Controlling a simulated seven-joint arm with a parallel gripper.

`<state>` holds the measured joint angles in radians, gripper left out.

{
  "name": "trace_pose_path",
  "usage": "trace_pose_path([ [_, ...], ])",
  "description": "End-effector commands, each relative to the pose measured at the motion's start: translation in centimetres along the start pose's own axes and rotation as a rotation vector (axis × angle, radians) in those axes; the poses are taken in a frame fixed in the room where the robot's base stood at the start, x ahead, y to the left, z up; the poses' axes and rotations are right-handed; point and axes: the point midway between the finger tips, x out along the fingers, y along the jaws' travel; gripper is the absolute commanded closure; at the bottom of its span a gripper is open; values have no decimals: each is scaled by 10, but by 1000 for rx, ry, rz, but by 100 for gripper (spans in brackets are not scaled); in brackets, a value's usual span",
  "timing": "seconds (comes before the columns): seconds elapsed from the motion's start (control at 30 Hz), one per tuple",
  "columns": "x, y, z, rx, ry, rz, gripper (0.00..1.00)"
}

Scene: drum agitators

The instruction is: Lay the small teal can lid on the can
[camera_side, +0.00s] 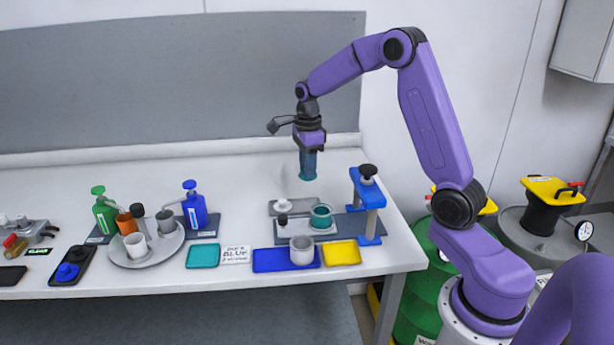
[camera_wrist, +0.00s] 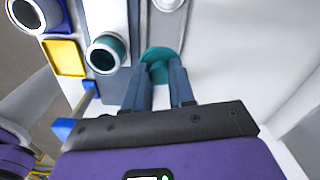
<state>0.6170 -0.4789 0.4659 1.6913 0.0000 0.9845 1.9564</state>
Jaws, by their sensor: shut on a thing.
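The small teal can lid (camera_side: 308,177) is held at the fingertips of my gripper (camera_side: 308,166), above the back of the white table. It also shows in the wrist view (camera_wrist: 160,54), between the two fingers (camera_wrist: 160,72), which partly hide it. The open can (camera_side: 321,217), with a teal body and pale rim, stands on a light plate in front of and below the lid. In the wrist view the can (camera_wrist: 106,53) is left of the lid, with its dark mouth visible. The lid and can are apart.
A blue press frame (camera_side: 369,197) with a black knob stands right of the can. A white cup (camera_side: 301,250) stands on a blue tray, beside a yellow tray (camera_side: 342,253). A teal tray (camera_side: 203,255) and pump bottles are to the left. The table's back is clear.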

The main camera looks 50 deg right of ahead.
Motion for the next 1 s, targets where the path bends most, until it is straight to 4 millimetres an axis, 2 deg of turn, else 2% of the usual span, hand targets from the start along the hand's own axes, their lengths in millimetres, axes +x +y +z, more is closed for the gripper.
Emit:
trace_pose_path([
  [0.3,-21,62,3,-3,-1,-2,100],
  [0.5,-24,89,1,0,-1,-1,100],
  [0.77,-16,94,1,0,1,1,100],
  [1.0,4,95,1,0,1,2,100],
])
